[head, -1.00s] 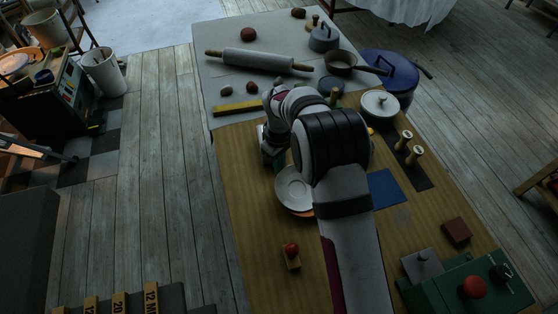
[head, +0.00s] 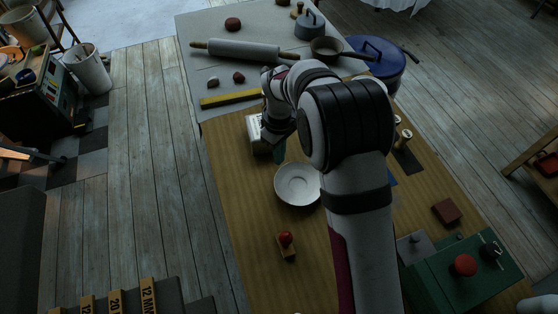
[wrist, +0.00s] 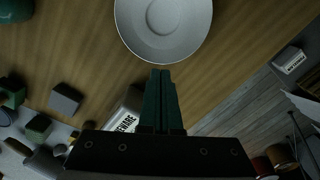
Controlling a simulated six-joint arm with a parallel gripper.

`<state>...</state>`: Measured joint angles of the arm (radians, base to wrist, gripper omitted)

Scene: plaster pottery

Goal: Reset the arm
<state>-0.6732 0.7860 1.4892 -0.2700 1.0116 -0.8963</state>
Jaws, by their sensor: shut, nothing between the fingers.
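My gripper (wrist: 161,75) shows in the wrist view with its two dark green fingers together and nothing between them. In the head view my gripper (head: 279,157) points down over the wooden table, just up and left of the white saucer (head: 297,197). The saucer (wrist: 163,50) also lies beyond the fingertips in the wrist view and looks empty. A white box with lettering (wrist: 128,112) is beside the fingers; in the head view this white box (head: 254,136) is partly hidden by my wrist.
A rolling pin (head: 235,51) and a yellow strip (head: 229,98) lie on the grey cloth. A red ball on a small wooden block (head: 287,247) is at the front. A green box with a red button (head: 464,266) stands at front right. Bare wood lies left of the saucer.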

